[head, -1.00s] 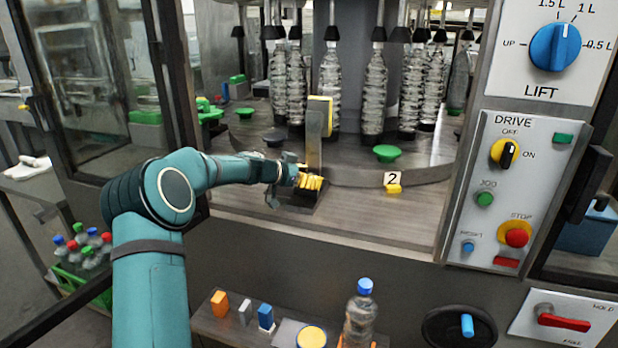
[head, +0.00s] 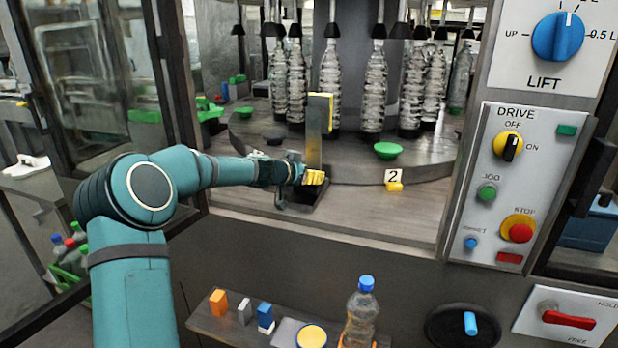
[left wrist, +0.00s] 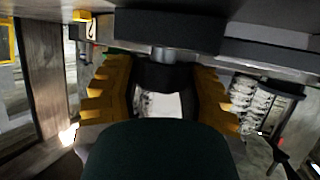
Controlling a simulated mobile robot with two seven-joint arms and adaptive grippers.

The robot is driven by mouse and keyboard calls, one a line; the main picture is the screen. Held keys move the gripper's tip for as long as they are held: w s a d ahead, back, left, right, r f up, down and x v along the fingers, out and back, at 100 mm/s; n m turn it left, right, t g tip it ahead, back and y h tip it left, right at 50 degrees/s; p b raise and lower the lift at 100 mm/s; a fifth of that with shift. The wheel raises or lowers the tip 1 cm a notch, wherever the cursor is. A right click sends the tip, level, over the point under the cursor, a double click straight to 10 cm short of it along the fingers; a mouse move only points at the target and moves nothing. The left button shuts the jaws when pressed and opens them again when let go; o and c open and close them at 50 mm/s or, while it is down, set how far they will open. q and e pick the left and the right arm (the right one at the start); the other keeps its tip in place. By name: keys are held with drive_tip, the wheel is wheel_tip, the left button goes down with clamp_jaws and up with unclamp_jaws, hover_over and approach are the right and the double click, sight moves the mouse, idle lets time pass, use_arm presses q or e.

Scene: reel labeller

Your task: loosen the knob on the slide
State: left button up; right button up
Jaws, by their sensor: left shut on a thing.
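The slide is an upright grey post (head: 315,145) with a yellow-edged pad on top, on a dark base (head: 303,195) on the machine deck. My left gripper (head: 313,178) is at the foot of the post, its yellow fingers level with the base. In the left wrist view its ridged yellow fingers (left wrist: 163,76) stand on both sides of a dark round knob (left wrist: 162,74), shut on it. A short metal stem (left wrist: 165,53) joins the knob to a dark block (left wrist: 170,30). In the head view the gripper hides the knob. My right gripper is not in view.
Several clear bottles (head: 372,95) stand on the carousel behind the post. A yellow tag marked 2 (head: 394,180) sits to the right on the deck. The control panel (head: 515,190) is at the right. A shelf (head: 235,328) with small blocks and a bottle is below.

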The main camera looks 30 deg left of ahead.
use_arm(q)
drive_tip(key=shift+n+y, duration=1)
drive_tip(key=shift+y, duration=0.1)
drive_tip(key=n+y+p, duration=0.2)
drive_tip(key=y, duration=0.1)
drive_tip(key=shift+d+r, duration=0.15)
drive_tip(key=shift+r, duration=0.05)
drive_tip(key=n+g+y+p, duration=0.1)
drive_tip(key=n+y+p, duration=0.2)
drive_tip(key=y+p, duration=0.1)
drive_tip(key=shift+d+r+n+g+p, duration=0.15)
drive_tip(key=shift+n+g+p, duration=0.25)
drive_tip(key=shift+p, duration=0.2)
drive_tip(key=n+g+y+p, duration=0.2)
drive_tip(key=n+p, duration=0.1)
drive_tip(key=p, duration=0.1)
drive_tip(key=shift+y, duration=0.3)
drive_tip(key=shift+a+f+n+g+y+p, duration=0.25)
drive_tip(key=shift+n+g+y+p, duration=0.3)
drive_tip(key=shift+p, duration=0.55)
drive_tip(key=shift+n, duration=0.25)
drive_tip(key=shift+f+g, duration=0.1)
drive_tip(key=shift+g, duration=0.15)
drive_tip(key=o, duration=0.9)
